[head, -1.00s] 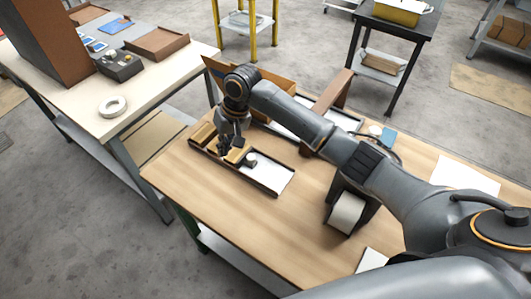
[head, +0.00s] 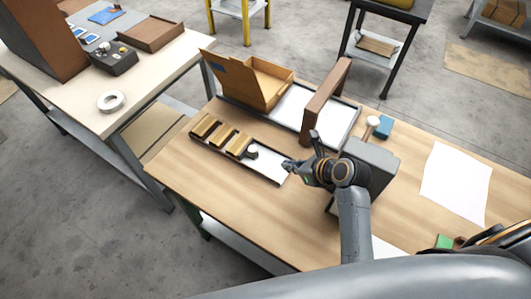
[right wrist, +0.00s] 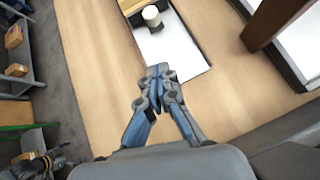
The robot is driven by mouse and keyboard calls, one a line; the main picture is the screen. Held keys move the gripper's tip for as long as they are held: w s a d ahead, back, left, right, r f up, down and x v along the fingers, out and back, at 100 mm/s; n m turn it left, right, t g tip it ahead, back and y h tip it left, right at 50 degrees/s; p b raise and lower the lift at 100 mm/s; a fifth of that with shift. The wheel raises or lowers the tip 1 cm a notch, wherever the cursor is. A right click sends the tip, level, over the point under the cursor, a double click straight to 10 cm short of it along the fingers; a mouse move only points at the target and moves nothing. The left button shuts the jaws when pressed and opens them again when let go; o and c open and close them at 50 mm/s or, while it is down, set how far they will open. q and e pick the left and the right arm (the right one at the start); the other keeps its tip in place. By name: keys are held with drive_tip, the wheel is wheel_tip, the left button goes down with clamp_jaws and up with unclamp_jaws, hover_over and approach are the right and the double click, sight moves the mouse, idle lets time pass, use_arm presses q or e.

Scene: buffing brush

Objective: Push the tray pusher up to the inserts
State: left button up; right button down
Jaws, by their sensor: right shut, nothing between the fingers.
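A long shallow tray (head: 268,170) lies on the wooden table, with a white floor and dark rim. Several tan wooden inserts (head: 222,136) sit across its far-left part. The tray pusher, a tan bar with a short round knob (head: 252,153), stands at the near end of that row; its knob shows in the right wrist view (right wrist: 152,15). The bare white floor lies between the knob and the tray's right end. My right gripper (head: 286,165) is shut and empty, by that right end; in the right wrist view its fingertips (right wrist: 160,72) overlap the tray floor.
An open cardboard box (head: 270,80) and a brown upright board (head: 325,100) stand behind the tray. A grey device (head: 372,160) is right of my gripper, with a blue block (head: 384,127) behind it. White paper (head: 455,182) lies farther right. Table in front of the tray is clear.

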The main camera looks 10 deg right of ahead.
sight(256, 154)
drive_tip(key=x, duration=0.8)
drive_tip(key=shift+w+a+f, duration=0.2)
drive_tip(key=w, duration=0.1)
drive_tip(key=w+a+p, duration=0.1)
drive_tip(key=w, duration=0.1)
drive_tip(key=shift+a+f, duration=0.1)
drive_tip(key=shift+a, duration=0.25)
drive_tip(key=shift+w+a+f, duration=0.1)
drive_tip(key=shift+w+a, duration=0.15)
drive_tip(key=shift+w, duration=0.1)
